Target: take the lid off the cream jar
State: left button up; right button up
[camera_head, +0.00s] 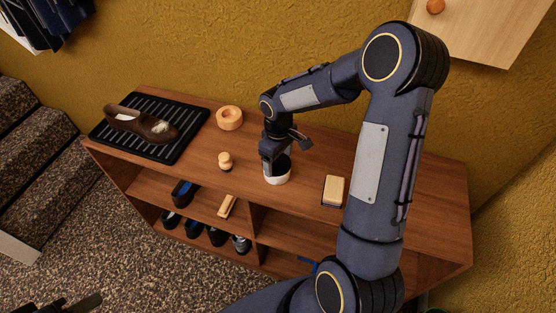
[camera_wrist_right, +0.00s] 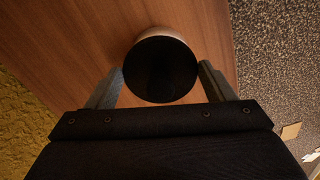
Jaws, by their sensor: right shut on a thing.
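The cream jar (camera_head: 277,178) is a small white pot on the wooden shelf top, with a black round lid (camera_wrist_right: 160,70) on its upper side. In the wrist view the lid hides most of the jar, and only a pale rim (camera_wrist_right: 160,32) shows behind it. My right gripper (camera_head: 275,160) comes down over the jar from above. Its two fingers are shut on the lid, one on each side. I cannot tell whether there is a gap between lid and jar. Dark tips at the bottom left edge look like my left gripper (camera_head: 72,303), mostly cut off.
Left of the jar are a small wooden knobbed piece (camera_head: 225,161), a wooden ring (camera_head: 229,118) and a brown shoe (camera_head: 142,124) on a black ribbed tray (camera_head: 183,143). A brush-like block (camera_head: 334,189) lies right of it.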

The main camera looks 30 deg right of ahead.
notch_tip(320, 180, up, 2)
jog(key=shift+r, duration=0.15)
jog(key=s+a+r+b, duration=0.1)
jog(key=s+a+r, duration=0.1)
jog(key=a+r, duration=0.3)
jog(key=s+a+r+b, duration=0.1)
jog(key=s+a+r, duration=0.1)
jog(key=a+r, duration=0.3)
jog(key=a, duration=0.3)
jog(key=shift+s, duration=0.35)
